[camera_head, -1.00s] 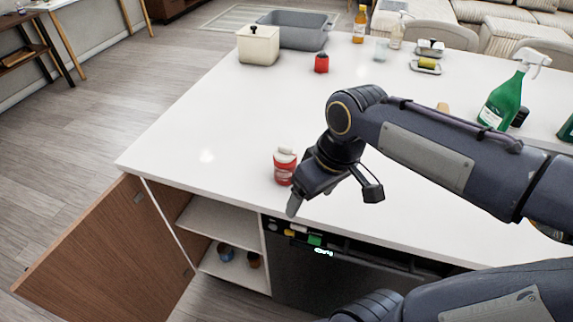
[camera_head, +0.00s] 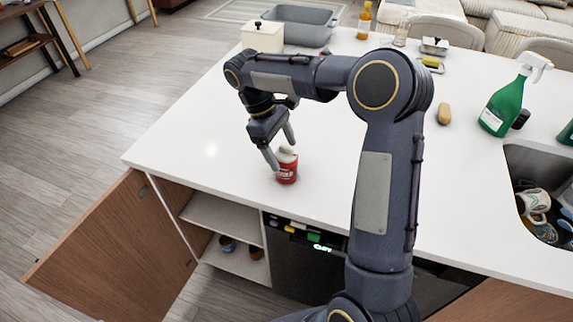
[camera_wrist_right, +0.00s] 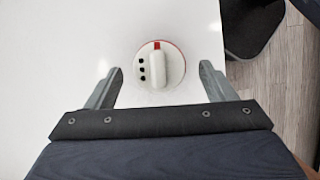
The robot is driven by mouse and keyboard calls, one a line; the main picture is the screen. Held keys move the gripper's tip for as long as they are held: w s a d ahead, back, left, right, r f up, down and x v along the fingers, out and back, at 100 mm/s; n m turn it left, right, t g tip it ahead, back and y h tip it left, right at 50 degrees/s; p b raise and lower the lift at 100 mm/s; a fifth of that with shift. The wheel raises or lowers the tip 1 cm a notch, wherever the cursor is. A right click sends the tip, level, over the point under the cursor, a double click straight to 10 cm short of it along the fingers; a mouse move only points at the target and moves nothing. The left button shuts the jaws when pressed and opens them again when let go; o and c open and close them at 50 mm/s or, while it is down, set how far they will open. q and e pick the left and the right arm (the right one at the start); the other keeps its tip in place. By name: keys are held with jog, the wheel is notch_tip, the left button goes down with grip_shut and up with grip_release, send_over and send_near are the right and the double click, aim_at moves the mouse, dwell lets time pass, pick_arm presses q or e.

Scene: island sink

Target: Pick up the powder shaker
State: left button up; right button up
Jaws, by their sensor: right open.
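The powder shaker (camera_head: 287,172) is a small red container with a white top, standing upright on the white island counter near its front edge. My right gripper (camera_head: 281,158) is open right above it, pointing down, with its fingertips close to the shaker's top. In the right wrist view the shaker's white lid (camera_wrist_right: 160,65), with black holes and a red rim, lies between and a little beyond the two open fingers (camera_wrist_right: 160,84). It is not clear whether a finger touches it. My left gripper is not in view.
An open cabinet door (camera_head: 100,240) and a dishwasher panel lie below the counter's front edge. A green spray bottle (camera_head: 502,108) and a sink (camera_head: 520,165) are at the right. A grey bin (camera_head: 300,24) and white canister (camera_head: 262,37) stand at the back.

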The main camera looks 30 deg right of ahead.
jog(key=shift+x, duration=1.9)
jog(key=c, duration=1.1)
